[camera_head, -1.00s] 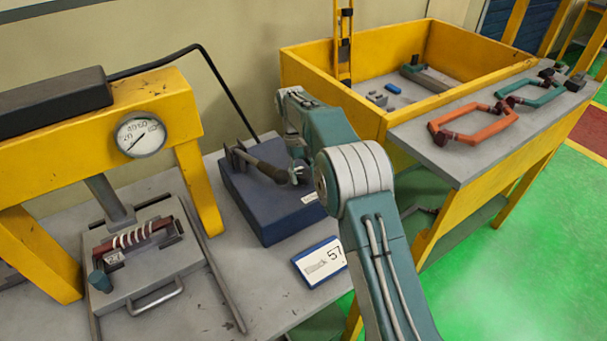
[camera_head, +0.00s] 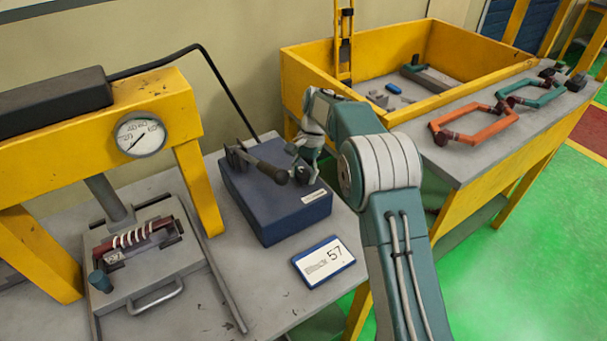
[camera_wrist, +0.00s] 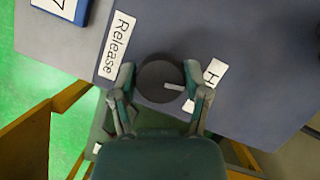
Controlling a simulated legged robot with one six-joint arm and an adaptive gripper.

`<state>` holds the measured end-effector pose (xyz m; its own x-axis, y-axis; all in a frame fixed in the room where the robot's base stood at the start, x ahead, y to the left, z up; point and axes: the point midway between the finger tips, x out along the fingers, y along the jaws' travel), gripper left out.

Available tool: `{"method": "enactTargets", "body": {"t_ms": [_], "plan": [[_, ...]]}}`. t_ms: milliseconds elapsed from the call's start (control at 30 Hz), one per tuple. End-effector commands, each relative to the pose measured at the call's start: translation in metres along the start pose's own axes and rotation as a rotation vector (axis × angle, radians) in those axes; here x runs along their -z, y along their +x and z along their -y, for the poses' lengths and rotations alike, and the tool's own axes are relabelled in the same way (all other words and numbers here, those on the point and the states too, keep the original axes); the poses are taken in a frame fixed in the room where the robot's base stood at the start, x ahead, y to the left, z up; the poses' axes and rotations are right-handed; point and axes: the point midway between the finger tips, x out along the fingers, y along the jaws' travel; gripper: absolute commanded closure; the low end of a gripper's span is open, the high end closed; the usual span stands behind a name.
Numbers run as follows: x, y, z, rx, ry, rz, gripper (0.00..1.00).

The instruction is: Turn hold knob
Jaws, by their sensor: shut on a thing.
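The hold knob (camera_wrist: 160,82) is a dark round knob with a light pointer mark, seen in the wrist view on the blue-grey box. The mark points right, towards a white label starting with "H" (camera_wrist: 213,75), which is partly hidden. A "Release" label (camera_wrist: 117,45) lies to the knob's left. My gripper (camera_wrist: 165,86) has a finger on each side of the knob and is shut on it. In the head view my gripper (camera_head: 304,172) is at the right part of the blue box (camera_head: 285,222) and hides the knob.
A dark lever with a round end (camera_head: 281,177) lies on the box beside my gripper. A card marked 57 (camera_head: 323,263) lies in front. A yellow press (camera_head: 195,185) with a gauge stands left. A yellow-walled tray (camera_head: 420,58) and bench (camera_head: 480,155) stand right.

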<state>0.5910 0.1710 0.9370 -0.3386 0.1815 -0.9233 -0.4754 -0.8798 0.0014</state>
Motion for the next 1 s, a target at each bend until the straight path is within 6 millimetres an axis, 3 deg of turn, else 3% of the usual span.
{"method": "enactTargets", "body": {"t_ms": [400, 967, 1000], "plan": [[0.0002, -0.0002, 0.002, 0.083, 0.185, -0.003, 0.87], [0.0004, -0.0001, 0.0023, 0.096, 0.216, -0.004, 0.87], [0.0004, -0.0001, 0.0024, 0.096, 0.216, -0.004, 0.35]]}}
